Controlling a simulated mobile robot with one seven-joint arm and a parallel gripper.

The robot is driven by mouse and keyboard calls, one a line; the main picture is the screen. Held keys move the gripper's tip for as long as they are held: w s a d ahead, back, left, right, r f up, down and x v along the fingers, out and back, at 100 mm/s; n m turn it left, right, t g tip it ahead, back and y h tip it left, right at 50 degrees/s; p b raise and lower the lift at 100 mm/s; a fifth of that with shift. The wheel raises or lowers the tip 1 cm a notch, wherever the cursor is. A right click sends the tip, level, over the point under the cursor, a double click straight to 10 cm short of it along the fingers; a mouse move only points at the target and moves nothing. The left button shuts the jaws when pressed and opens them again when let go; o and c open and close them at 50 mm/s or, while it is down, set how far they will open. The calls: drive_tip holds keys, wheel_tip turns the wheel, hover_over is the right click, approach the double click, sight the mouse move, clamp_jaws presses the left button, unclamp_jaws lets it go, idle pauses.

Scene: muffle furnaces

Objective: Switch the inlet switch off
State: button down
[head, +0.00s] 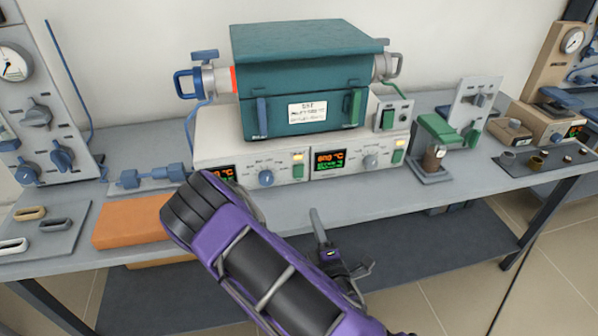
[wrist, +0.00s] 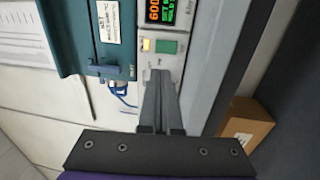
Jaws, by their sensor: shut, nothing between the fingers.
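My gripper (head: 315,215) is shut and empty, in front of the control panels below the teal furnace (head: 300,75). In the wrist view its narrow fingers (wrist: 160,78) point at the panel face, just short of a green rocker switch (wrist: 167,47) beside a yellow light (wrist: 146,44). This looks like the left panel's green switch (head: 298,171). The right panel has a similar green switch (head: 397,156). A grey box with a green switch (head: 388,119) stands at the furnace's right. No inlet label is readable, and I cannot tell whether any switch is on or off.
Lit displays (head: 330,160) and knobs (head: 265,178) line the panels. An orange block (head: 128,223) lies front left on the grey bench (head: 440,190). A green-topped stand (head: 436,130) is on the right. A gauge board (head: 35,105) stands far left.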

sight(299, 168)
drive_tip(key=shift+s, duration=0.1)
drive_tip(key=x, duration=1.4)
drive_tip(key=shift+w+r+g+p, duration=0.35)
drive_tip(key=shift+r+p, duration=0.2)
drive_tip(key=shift+p, duration=0.1)
drive_tip(key=shift+w+a+f, duration=0.1)
drive_tip(key=shift+f, duration=0.05)
